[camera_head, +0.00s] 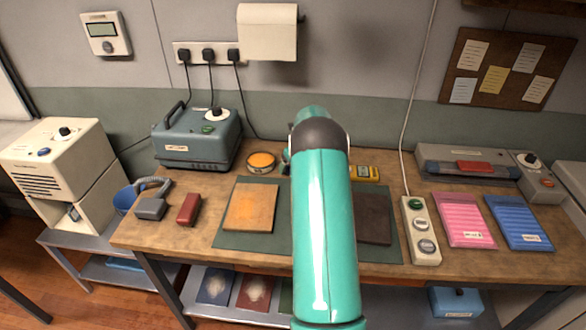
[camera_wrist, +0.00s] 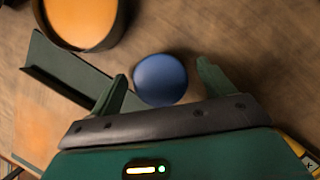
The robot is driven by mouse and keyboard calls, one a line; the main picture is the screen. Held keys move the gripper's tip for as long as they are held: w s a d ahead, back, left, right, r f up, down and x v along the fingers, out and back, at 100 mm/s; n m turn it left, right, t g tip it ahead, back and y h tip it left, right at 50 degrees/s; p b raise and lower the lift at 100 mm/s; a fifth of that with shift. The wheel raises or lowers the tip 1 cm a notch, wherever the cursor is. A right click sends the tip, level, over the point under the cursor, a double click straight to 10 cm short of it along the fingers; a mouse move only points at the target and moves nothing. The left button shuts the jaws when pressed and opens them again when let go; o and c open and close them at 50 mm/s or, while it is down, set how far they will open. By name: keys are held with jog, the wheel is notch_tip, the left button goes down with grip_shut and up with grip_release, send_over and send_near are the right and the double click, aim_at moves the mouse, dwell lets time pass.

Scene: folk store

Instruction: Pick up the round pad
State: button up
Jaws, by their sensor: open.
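A smooth blue round object (camera_wrist: 160,80), which looks like the round pad, lies on the wooden bench top in the wrist view. My gripper (camera_wrist: 162,69) is open, with one dark green finger to the left of the blue object and one to the right. The gripper's dark palm edge lies just below it in the picture. I cannot tell whether either finger touches it. In the head view my teal arm covers the gripper, and the blue object does not show there.
A round orange-topped tin (camera_head: 261,162) stands close by, also in the wrist view (camera_wrist: 84,22). A dark green angled piece (camera_wrist: 65,66) lies left of the fingers. A yellow item (camera_head: 364,173) is right of my arm. An orange-brown board (camera_head: 250,207) lies on a green mat (camera_head: 285,241).

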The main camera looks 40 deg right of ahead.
jog(key=shift+f, duration=0.1)
jog(key=shift+c, duration=0.4)
jog(key=c, duration=1.1)
jog(key=shift+w, duration=0.1)
jog(key=shift+r, duration=0.4)
jog(key=r, duration=0.3)
jog(key=shift+s+a, duration=0.15)
jog(key=shift+s, duration=0.05)
jog(key=s+a+r, duration=0.6)
jog(key=s, duration=0.1)
jog(key=s+a+r, duration=0.2)
jog(key=s+r, duration=0.1)
jog(key=shift+s+a+r, duration=0.1)
jog(key=shift+s+a, duration=0.1)
jog(key=shift+a, duration=0.2)
